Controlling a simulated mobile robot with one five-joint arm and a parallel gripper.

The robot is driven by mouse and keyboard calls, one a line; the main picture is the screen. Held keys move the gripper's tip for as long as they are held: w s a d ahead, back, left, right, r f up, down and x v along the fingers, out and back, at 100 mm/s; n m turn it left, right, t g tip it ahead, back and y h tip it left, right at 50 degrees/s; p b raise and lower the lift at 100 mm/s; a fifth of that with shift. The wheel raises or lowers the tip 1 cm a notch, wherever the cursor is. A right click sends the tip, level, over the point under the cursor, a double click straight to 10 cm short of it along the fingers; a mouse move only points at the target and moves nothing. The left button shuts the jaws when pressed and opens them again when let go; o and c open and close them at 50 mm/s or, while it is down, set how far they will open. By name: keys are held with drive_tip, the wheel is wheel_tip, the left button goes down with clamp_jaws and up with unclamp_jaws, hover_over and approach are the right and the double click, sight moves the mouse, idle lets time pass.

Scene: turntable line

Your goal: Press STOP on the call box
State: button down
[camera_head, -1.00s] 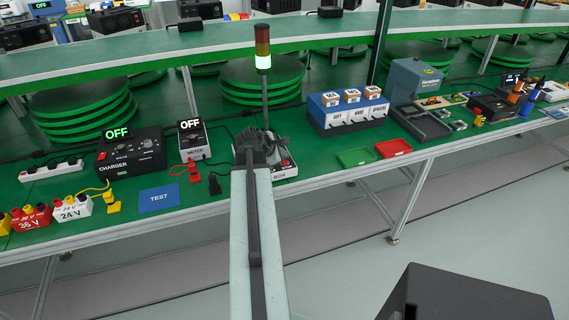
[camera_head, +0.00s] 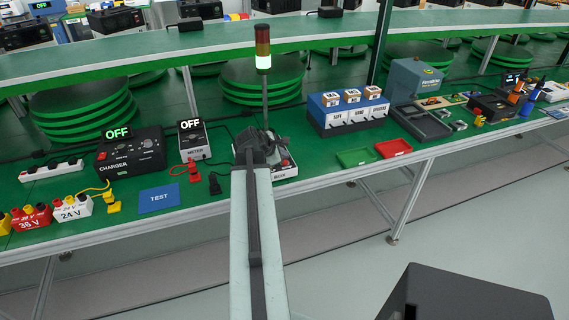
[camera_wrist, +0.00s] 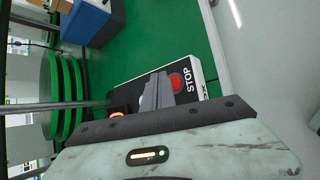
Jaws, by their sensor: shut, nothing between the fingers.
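The call box (camera_head: 284,172) sits on the green bench, partly hidden behind my arm in the head view. In the wrist view the call box (camera_wrist: 203,79) shows a dark top with the red STOP button (camera_wrist: 176,82) and the white word STOP beside it. An orange-lit button (camera_wrist: 117,113) shows at the box's other end. My gripper (camera_wrist: 158,80) is shut and empty, over the box, with its tips close beside the red button. I cannot tell whether they touch it. My gripper (camera_head: 262,138) also shows at the box in the head view.
A stack light (camera_head: 263,50) on a pole rises behind my gripper, lit pale green at its bottom section. A meter (camera_head: 193,140) and charger (camera_head: 130,153) stand to the left. Green and red trays lie nearer the edge.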

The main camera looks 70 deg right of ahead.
drive_tip(key=shift+f, duration=0.1)
drive_tip(key=shift+f+b, duration=0.35)
drive_tip(key=shift+b, duration=0.05)
drive_tip(key=shift+f+b, duration=0.35)
drive_tip(key=shift+b, duration=0.05)
idle(0.4)
drive_tip(key=shift+r+p, duration=0.8)
drive_tip(key=shift+p, duration=0.05)
wheel_tip(320, 180, up, 5)
drive_tip(key=p, duration=0.5)
drive_tip(key=shift+r, duration=0.1)
idle(0.5)
